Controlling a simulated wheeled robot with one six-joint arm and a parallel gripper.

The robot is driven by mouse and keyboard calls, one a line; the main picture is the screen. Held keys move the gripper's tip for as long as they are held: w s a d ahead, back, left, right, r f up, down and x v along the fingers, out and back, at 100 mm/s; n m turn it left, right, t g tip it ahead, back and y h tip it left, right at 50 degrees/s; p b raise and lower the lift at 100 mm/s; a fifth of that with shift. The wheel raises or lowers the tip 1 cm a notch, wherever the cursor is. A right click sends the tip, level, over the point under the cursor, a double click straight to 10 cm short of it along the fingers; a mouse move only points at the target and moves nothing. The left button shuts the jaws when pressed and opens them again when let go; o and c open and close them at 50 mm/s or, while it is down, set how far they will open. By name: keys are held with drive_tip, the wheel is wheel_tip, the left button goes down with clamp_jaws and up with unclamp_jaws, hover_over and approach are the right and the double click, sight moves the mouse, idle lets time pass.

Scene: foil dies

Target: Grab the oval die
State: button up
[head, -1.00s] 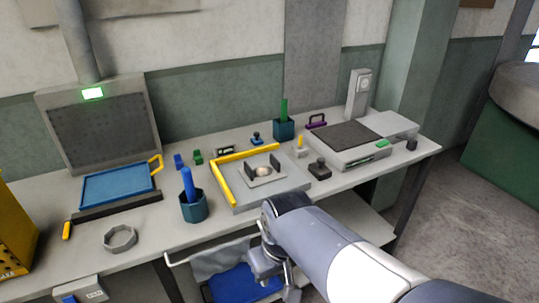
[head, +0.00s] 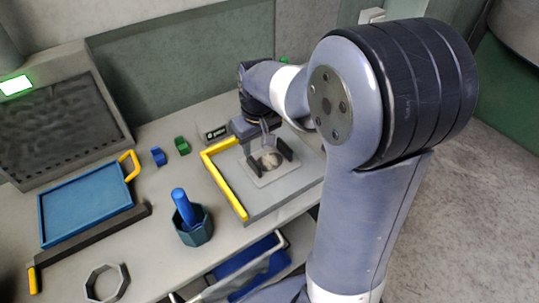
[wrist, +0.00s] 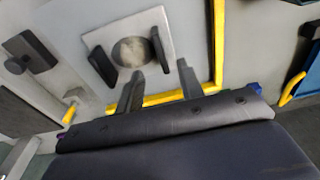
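A pale round to oval piece (head: 269,160) lies on a light square plate (head: 262,180) between two dark upright blocks. No thing is clearly marked as the oval die, and I cannot tell for sure that this piece is it. The piece also shows in the wrist view (wrist: 132,52), between the dark blocks (wrist: 103,67) and (wrist: 160,49). My gripper (head: 266,138) is above the back of the plate. In the wrist view my gripper's two fingers (wrist: 158,86) are apart, with nothing between them, to the near side of the piece.
The plate sits in a grey tray with a yellow edge (head: 227,188). A hexagonal cup (head: 194,230) holds a blue stick. A blue tray (head: 85,203) is at left. My arm hides the bench's right side.

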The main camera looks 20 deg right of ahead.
sight(253, 160)
drive_tip(key=f, duration=0.2)
drive_tip(key=w+f, duration=0.1)
drive_tip(key=f, duration=0.2)
drive_tip(key=f+p, duration=0.1)
drive_tip(key=f, duration=0.2)
drive_tip(key=shift+w+a, duration=0.25)
drive_tip(key=shift+a, duration=0.05)
clamp_jaws()
idle(0.3)
